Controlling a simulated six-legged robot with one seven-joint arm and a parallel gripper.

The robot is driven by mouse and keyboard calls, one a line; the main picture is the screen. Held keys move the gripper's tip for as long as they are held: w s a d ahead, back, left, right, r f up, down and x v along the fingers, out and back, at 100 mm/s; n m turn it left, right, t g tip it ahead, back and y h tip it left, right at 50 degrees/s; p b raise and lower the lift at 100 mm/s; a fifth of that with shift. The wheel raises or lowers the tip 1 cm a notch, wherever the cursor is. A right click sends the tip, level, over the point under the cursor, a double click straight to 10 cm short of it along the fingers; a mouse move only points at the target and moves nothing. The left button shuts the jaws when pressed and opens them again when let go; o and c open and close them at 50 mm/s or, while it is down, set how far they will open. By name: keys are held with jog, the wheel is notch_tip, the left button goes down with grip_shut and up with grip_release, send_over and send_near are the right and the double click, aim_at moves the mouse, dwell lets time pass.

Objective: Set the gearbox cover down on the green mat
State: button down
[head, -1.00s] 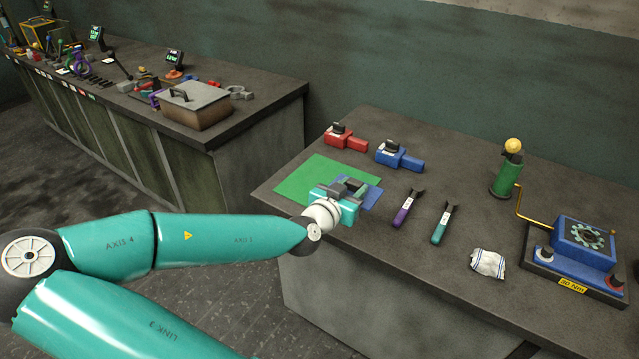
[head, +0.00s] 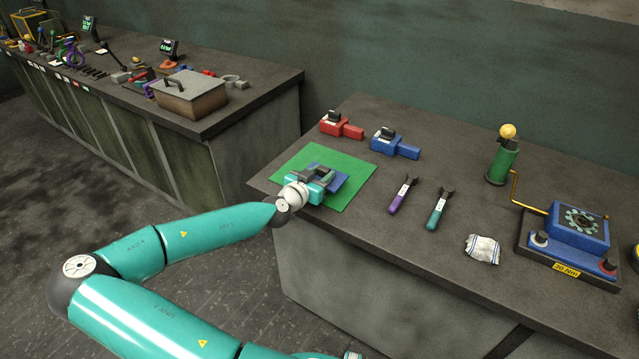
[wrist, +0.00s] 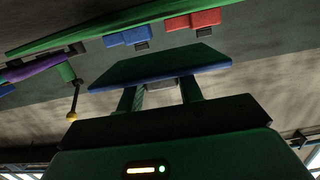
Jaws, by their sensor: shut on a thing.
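The gearbox cover is a flat blue plate (head: 339,184) in the head view, held over the green mat (head: 352,202). In the wrist view the cover (wrist: 160,68) shows a dark green face and a blue edge, between the two fingers. My gripper (head: 320,176) is shut on the cover, and its fingers also show in the wrist view (wrist: 161,93). The wrist view looks upside down, with the mat as a thin green strip (wrist: 100,29). A gap shows between the cover and the mat. My gripper hides part of the cover in the head view.
A red tool (head: 341,126) and a blue tool (head: 394,143) lie behind the mat. A purple-handled tool (head: 402,196) and a teal-handled tool (head: 438,210) lie to its right, then a cloth (head: 482,249) and a blue device (head: 578,232). The mat's right and back parts are clear.

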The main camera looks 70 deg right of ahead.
jog(key=shift+w+d+f, duration=0.2)
jog(key=shift+w+f, duration=0.1)
jog(key=shift+f, duration=1.5)
jog(key=shift+f, duration=0.1)
jog(key=c, duration=0.9)
grip_release()
jog(key=shift+f, duration=0.1)
jog(key=shift+a+r, duration=0.2)
jog(key=shift+a, duration=0.05)
jog(key=v, duration=1.1)
jog(key=shift+a, duration=0.3)
